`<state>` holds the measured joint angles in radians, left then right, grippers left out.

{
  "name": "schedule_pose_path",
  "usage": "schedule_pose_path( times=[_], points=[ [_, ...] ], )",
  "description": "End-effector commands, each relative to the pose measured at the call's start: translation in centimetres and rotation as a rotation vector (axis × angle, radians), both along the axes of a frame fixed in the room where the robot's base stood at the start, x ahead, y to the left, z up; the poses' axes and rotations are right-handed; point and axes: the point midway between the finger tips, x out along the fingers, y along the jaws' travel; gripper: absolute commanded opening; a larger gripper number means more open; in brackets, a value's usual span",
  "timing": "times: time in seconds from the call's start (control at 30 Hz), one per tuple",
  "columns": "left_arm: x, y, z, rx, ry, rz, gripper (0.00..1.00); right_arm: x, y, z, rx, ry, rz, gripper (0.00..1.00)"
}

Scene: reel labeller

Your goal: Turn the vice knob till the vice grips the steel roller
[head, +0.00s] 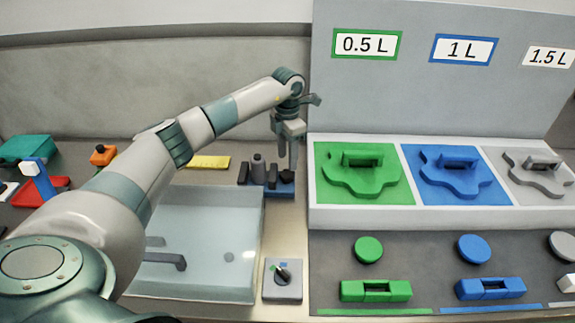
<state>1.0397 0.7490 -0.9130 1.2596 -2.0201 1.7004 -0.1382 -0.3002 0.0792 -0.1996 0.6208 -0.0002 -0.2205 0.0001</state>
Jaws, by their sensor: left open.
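A small vice with a blue base (286,189) and dark upright jaws (243,173) stands behind the clear tray. A grey steel roller (258,165) stands upright between the jaws; whether they touch it is too small to tell. My left gripper (287,165) points down at the right end of the vice, with its fingers open. The vice knob is not clearly visible; the fingers cover that end of the vice. Whether they touch it I cannot tell. My right gripper is out of view.
A clear tray (205,205) lies in front of the vice. A grey box with a dial (283,290) stands at the front. A sloped board with green, blue and grey panels (365,190) rises on the right. A yellow strip (208,162) lies left of the vice.

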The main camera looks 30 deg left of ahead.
Motion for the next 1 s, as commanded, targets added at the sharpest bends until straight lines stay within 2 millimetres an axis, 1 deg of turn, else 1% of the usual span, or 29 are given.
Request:
schedule_pose_path(
  times=[0.03, 0.1, 0.2, 0.33, 0.5, 0.8, 0.87, 0.9, 0.93, 1.0],
  points=[
    [-0.1, -0.1, -0.7, -0.001, 0.004, 0.000, 0.45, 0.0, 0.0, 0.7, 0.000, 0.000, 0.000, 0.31],
    [0.0, -0.1, -1.9, -0.001, 0.003, 0.001, 0.45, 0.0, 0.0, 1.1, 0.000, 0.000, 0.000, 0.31],
    [0.0, -0.1, -3.4, -0.001, 0.002, 0.000, 0.45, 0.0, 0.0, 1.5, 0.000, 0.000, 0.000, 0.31],
    [0.0, -0.1, -4.8, -0.001, 0.000, 0.001, 0.45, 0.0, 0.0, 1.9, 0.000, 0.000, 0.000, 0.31],
    [0.0, 0.0, -5.7, -0.001, 0.000, 0.000, 0.45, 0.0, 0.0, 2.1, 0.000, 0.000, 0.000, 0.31],
    [0.0, 0.0, -5.8, 0.000, -0.001, 0.000, 0.45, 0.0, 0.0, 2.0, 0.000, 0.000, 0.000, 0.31],
    [0.0, 0.0, -5.8, 0.000, -0.001, 0.000, 0.31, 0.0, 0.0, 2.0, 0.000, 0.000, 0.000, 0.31],
    [0.0, 0.0, -5.8, 0.000, -0.001, 0.000, 0.21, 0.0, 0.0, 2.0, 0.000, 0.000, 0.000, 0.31],
    [0.0, 0.0, -5.8, 0.000, -0.001, 0.000, 0.15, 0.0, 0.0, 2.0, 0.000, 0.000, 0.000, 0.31],
    [0.0, 0.0, -5.8, 0.000, -0.001, 0.000, 0.15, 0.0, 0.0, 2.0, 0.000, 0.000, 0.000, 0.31]
  ],
)
